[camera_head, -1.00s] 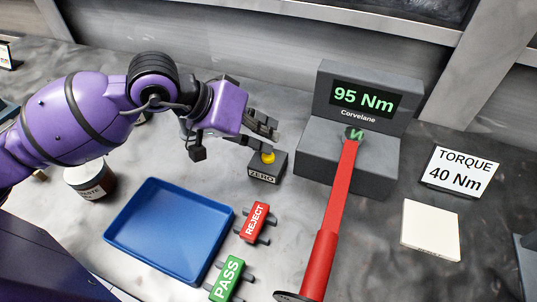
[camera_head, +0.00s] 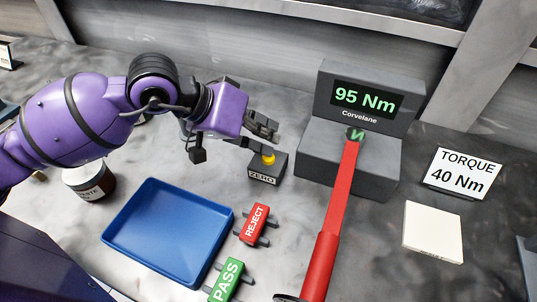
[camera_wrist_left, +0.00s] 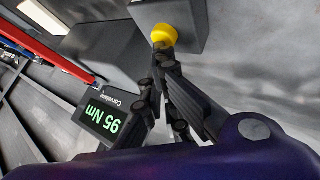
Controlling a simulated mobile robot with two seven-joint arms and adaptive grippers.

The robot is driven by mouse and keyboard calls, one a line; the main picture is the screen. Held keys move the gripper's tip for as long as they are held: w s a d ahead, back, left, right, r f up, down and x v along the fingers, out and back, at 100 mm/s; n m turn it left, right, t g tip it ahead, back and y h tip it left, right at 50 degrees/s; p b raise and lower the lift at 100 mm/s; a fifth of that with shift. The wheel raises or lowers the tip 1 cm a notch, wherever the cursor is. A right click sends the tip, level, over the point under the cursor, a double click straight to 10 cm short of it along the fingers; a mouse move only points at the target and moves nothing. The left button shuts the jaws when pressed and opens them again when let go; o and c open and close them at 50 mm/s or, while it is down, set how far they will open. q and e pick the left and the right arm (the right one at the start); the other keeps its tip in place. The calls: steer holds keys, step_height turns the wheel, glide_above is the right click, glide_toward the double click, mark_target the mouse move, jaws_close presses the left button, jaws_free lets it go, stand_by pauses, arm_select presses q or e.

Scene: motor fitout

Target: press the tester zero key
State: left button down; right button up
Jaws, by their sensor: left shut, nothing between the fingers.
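The zero key is a yellow button (camera_head: 268,158) on a small dark box labelled ZERO (camera_head: 264,177). It stands left of the grey torque tester (camera_head: 349,165), whose display (camera_head: 365,100) reads 95 Nm. My left gripper (camera_head: 262,150) is shut and empty, with its fingertips right at the yellow button. In the left wrist view the button (camera_wrist_left: 164,34) is just beyond the closed fingertips (camera_wrist_left: 164,56); whether they touch it I cannot tell. A red torque wrench (camera_head: 330,220) has its head on the tester. My right gripper is not in view.
A blue tray (camera_head: 118,226), a red REJECT tag (camera_head: 255,222) and a green PASS tag (camera_head: 227,280) lie in front. A TORQUE 40 Nm sign (camera_head: 462,173) and a white block (camera_head: 432,231) stand right.

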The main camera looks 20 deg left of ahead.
arm_select(q)
steer(key=shift+f, duration=0.3)
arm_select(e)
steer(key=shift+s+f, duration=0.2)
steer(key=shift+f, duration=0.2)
arm_select(q)
steer(key=shift+r, duration=0.95)
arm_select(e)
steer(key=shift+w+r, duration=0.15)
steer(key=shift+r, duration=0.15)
arm_select(q)
step_height(320, 180, up, 5)
steer(key=shift+r+p, duration=0.1)
steer(key=shift+p, duration=0.6)
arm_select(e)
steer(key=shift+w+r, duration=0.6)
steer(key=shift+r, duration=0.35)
